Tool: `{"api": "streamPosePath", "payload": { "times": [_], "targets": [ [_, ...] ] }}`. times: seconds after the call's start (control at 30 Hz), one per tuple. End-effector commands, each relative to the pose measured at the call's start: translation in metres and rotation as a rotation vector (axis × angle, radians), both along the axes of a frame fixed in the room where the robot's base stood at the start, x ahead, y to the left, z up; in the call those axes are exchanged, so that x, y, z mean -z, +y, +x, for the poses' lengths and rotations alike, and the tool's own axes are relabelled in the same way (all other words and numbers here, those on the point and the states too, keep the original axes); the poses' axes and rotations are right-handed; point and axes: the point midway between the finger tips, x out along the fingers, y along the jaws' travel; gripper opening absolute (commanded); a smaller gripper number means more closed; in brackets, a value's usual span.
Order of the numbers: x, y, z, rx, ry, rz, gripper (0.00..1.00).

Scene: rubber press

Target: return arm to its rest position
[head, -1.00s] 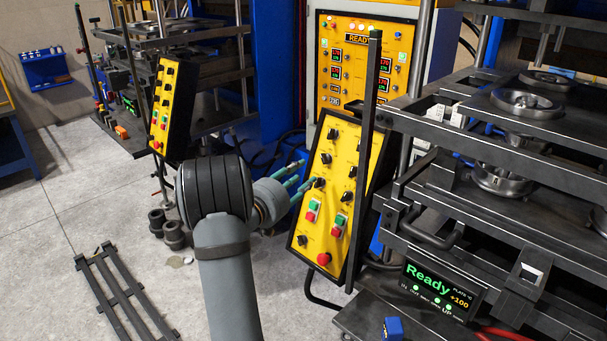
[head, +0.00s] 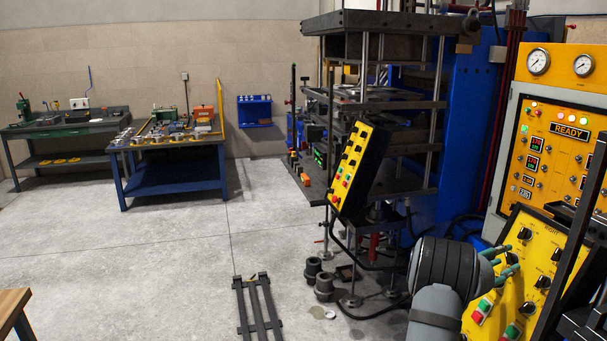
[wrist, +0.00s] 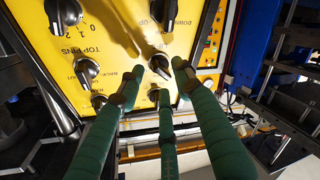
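My gripper (head: 508,258) is at the right in the head view, by the left edge of the yellow control panel (head: 541,250). Its green-sleeved fingers point at the panel. In the wrist view the fingers of my gripper (wrist: 158,78) are spread apart with nothing held between them. A black selector knob (wrist: 160,66) shows between the fingertips; whether a finger touches it I cannot tell. My grey arm rises from the bottom edge of the head view.
A press with a tilted yellow panel (head: 353,165) stands left of my arm. A rack of dark bars (head: 257,310) and dark cylinders (head: 324,286) are on the floor. A blue table (head: 175,180) stands farther back. Open floor (head: 130,250) lies to the left.

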Motion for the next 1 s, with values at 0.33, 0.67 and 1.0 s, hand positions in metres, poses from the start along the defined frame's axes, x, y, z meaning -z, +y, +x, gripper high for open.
{"api": "streamPosePath", "payload": {
  "times": [0.33,0.67,1.0],
  "targets": [
    [0.001,-0.01,0.005,0.004,-0.013,0.001,0.34],
    [-0.001,-0.003,0.003,0.001,-0.008,0.0,0.34],
    [-0.006,0.051,-0.021,-0.005,0.001,0.0,0.34]
  ]
}}
